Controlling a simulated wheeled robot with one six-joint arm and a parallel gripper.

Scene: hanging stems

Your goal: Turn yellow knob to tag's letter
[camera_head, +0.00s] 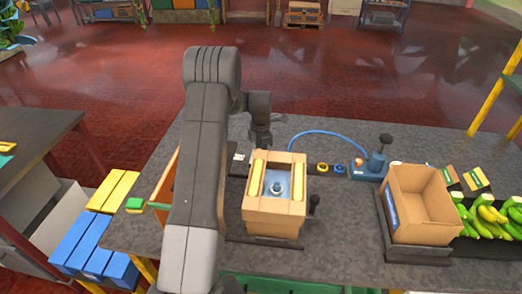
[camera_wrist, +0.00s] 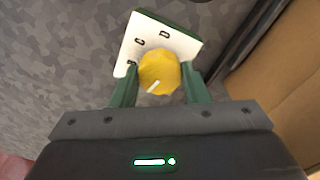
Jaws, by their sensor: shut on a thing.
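The yellow knob (camera_wrist: 159,69) sits on a white plate (camera_wrist: 172,41) in the wrist view. A short white pointer line on the knob points to the lower left of the picture. My gripper (camera_wrist: 157,80) has its green fingers on both sides of the knob and is shut on it. In the head view my arm hides the knob and my fingertips. I cannot make out a tag with a letter.
A cardboard box with yellow contents (camera_head: 273,206) stands just right of my arm. An open empty carton (camera_head: 418,213) and bananas (camera_head: 488,214) are farther right. A blue device with a dark handle (camera_head: 374,163) stands behind. Blue and yellow boxes (camera_head: 88,240) are at left.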

